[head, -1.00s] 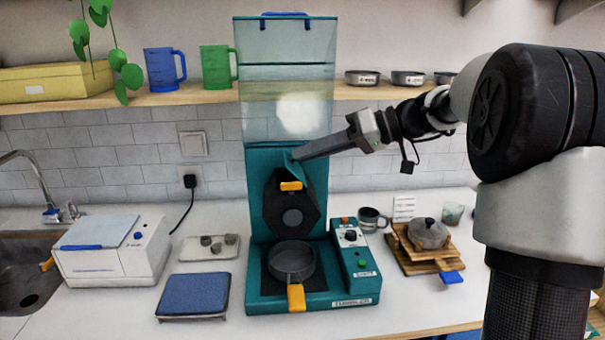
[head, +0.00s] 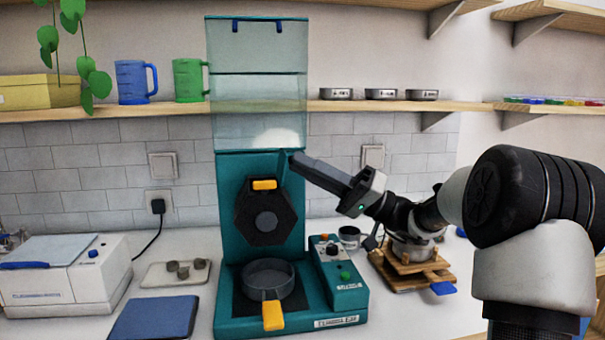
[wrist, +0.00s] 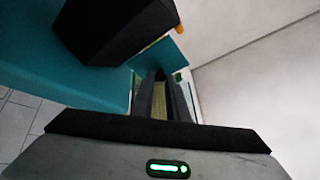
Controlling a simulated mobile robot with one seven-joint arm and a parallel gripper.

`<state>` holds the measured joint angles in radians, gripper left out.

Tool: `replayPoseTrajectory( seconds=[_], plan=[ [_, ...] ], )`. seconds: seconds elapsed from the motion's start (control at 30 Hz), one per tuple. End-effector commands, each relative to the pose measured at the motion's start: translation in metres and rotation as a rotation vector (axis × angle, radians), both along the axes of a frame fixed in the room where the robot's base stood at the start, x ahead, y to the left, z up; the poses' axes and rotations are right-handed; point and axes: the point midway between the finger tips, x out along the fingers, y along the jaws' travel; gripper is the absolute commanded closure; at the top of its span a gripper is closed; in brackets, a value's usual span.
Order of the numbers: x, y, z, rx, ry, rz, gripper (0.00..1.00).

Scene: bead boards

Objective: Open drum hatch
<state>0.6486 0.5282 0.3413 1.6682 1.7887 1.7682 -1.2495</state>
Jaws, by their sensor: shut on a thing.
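A teal machine (head: 228,200) with a clear hopper on top stands on the counter. A black hexagonal hatch (head: 247,222) sits on its front, with an orange tab (head: 264,184) at the top edge. It looks closed. My gripper (head: 291,160) is up and right of the hatch, shut on a narrow teal flap (head: 283,171) that sticks out of the machine's front. The wrist view shows my fingers (wrist: 166,90) close together beside the teal panel, with the dark hatch (wrist: 110,28) at upper left. What lies between the fingertips is hard to make out.
A round dark pan (head: 268,280) with an orange handle sits under the hatch. A control box (head: 338,270) is at the machine's right. A mug (head: 349,238) and wooden boards (head: 405,272) stand further right. A shelf (head: 345,106) runs behind.

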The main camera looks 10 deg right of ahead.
Motion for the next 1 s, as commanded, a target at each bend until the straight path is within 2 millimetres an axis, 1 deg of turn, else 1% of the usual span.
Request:
replayPoseTrajectory(
  seconds=[0.03, 0.2, 0.37, 0.9, 0.93, 1.0],
  plan=[
    [0.0003, -0.0010, -0.0037, 0.034, 0.002, 0.000, 1.00],
    [0.0001, -0.0028, -0.0070, 0.115, 0.001, 0.001, 1.00],
    [0.0002, -0.0034, -0.0090, 0.161, 0.001, 0.000, 1.00],
    [0.0001, -0.0035, -0.0094, 0.184, -0.001, 0.000, 1.00],
    [0.0000, -0.0035, -0.0093, 0.184, -0.001, 0.000, 0.84],
    [0.0001, -0.0034, -0.0094, 0.184, -0.001, 0.000, 0.73]
  ],
)
